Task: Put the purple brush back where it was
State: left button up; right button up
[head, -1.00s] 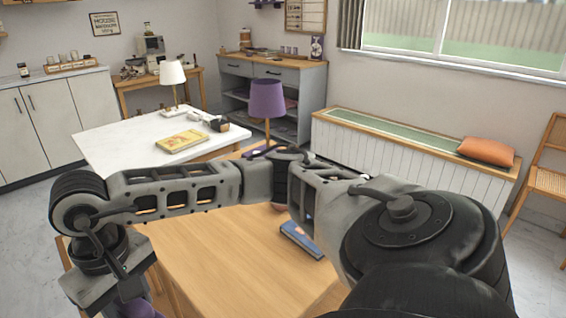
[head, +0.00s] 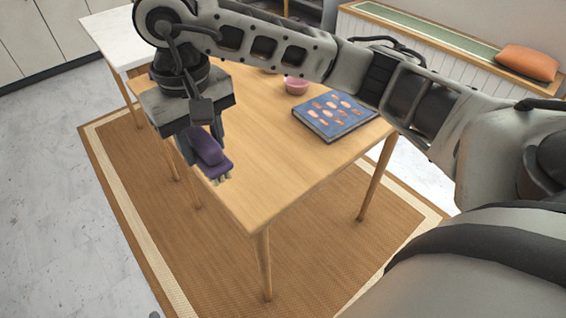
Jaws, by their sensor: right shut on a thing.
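The purple brush (head: 208,153) is held in my right gripper (head: 196,146), in the left middle of the head view. It hangs below the gripper body with its pale bristle end low. It shows over the left edge of the wooden table (head: 262,178); whether it touches the table I cannot tell. The gripper is shut on it, and its fingers are partly hidden by the gripper body and the brush. My right arm reaches across the top of the view from the right. My left gripper is not in view.
A blue patterned book (head: 333,117) lies on the table's right part. A pink bowl (head: 296,85) stands behind it, close to my arm. A white table (head: 107,37) adjoins at the back left. A brown rug (head: 214,260) lies below. The table's front part is bare.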

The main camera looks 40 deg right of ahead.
jog(key=d+f, duration=0.2)
jog(key=d, duration=0.2)
jog(key=d+f, duration=0.3)
jog(key=d, duration=0.1)
jog(key=d+f+p, duration=0.1)
jog(key=d+f, duration=0.2)
jog(key=d, duration=0.1)
jog(key=shift+w+d+f, duration=0.1)
jog(key=shift+w+d, duration=0.05)
jog(key=shift+d, duration=0.15)
jog(key=shift+d+f, duration=0.15)
jog(key=shift+f, duration=0.05)
jog(key=f, duration=0.3)
jog(key=shift+d+p, duration=0.3)
jog(key=shift+d, duration=0.1)
jog(key=shift+f, duration=0.5)
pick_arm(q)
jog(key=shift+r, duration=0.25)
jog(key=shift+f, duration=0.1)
pick_arm(e)
jog(key=shift+f, duration=0.1)
